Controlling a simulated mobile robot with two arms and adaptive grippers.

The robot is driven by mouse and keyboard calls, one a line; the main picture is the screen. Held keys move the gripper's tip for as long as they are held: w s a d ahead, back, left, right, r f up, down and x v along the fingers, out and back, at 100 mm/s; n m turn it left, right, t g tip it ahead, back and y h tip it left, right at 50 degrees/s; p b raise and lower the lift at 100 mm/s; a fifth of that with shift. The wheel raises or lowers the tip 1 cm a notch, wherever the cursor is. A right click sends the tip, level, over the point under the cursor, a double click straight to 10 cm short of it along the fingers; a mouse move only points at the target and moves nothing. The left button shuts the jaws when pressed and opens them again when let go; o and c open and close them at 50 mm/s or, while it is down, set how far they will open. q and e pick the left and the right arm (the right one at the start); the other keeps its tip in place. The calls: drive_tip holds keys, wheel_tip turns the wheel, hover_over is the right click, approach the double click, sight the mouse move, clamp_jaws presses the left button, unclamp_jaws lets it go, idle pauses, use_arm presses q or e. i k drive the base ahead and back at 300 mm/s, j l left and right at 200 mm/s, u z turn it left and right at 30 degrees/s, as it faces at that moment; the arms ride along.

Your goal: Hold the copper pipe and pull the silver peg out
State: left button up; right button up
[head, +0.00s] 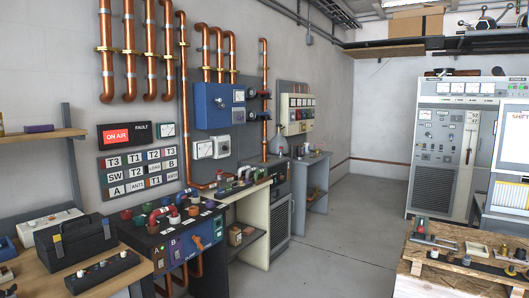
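Several copper pipes (104,50) run down the left wall in the head view, some bent into U shapes. One thin straight copper pipe (265,85) comes down further right to the bench at the back. A long silver-grey piece (434,242) lies on the wooden table at the lower right. Small pegs or knobs, some metallic, stand on a dark strip (470,269) on that table. They are too small to tell which is the silver peg. Neither of my grippers is in view.
Black toolbox (75,240) and dark box with knobs (100,270) stand at the lower left. A dark console (175,240) with coloured fittings adjoins a cream cabinet (250,222). Grey transmitter racks (450,150) stand at the right. The grey floor (345,225) between is clear.

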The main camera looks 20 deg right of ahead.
sight(264, 144)
drive_tip(key=i+l+z, duration=0.3)
drive_tip(key=i, duration=0.25)
drive_tip(key=i+l+z, duration=0.3)
drive_tip(key=i, duration=0.3)
drive_tip(key=i+z, duration=0.3)
drive_tip(key=i, duration=0.3)
